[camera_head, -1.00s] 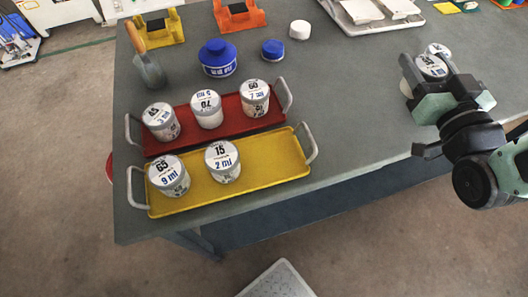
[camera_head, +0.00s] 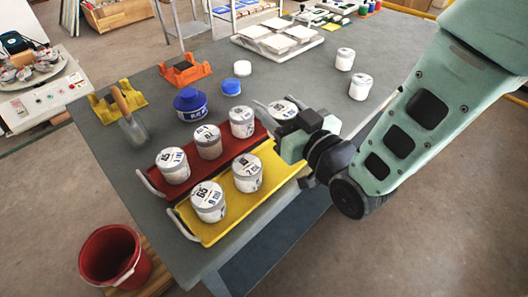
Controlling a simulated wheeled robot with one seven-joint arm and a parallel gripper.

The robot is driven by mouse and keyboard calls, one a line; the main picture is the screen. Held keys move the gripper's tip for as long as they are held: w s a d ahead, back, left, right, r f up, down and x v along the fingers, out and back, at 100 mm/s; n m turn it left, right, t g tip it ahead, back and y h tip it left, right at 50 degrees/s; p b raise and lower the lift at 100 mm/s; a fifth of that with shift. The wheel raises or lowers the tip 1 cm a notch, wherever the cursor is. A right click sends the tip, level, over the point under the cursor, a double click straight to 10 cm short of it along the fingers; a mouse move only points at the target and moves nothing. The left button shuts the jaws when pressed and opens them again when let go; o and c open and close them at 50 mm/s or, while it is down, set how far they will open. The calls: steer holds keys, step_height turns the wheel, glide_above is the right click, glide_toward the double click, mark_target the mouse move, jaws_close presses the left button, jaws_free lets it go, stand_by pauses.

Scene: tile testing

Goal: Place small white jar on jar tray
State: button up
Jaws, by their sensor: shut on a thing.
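My gripper (camera_head: 288,124) is shut on a small white jar with a printed lid (camera_head: 283,107). The jar is upright at the right end of the trays; my gripper hides its lower part, and its height above the table is unclear. The yellow tray (camera_head: 222,230) holds two white jars, one marked 65 (camera_head: 208,203) and one marked 15 (camera_head: 247,175); its right end is partly behind my gripper. The red tray (camera_head: 192,189) behind it holds three white jars (camera_head: 173,167).
Two white jars (camera_head: 345,59) (camera_head: 360,87) stand on the table at right. A blue jar (camera_head: 190,106), blue lid (camera_head: 231,87), white lid (camera_head: 242,68) and trowel (camera_head: 131,125) are behind the trays. A red bucket (camera_head: 112,257) stands beyond the table's left edge.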

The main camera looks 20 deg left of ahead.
steer(key=shift+f+p, duration=0.3)
steer(key=shift+f, duration=3.7)
steer(key=shift+f, duration=0.15)
steer(key=o, duration=1)
steer(key=shift+o, duration=0.2)
steer(key=shift+r, duration=0.2)
steer(key=b+v, duration=0.2)
steer(key=v, duration=1)
steer(key=shift+b, duration=0.3)
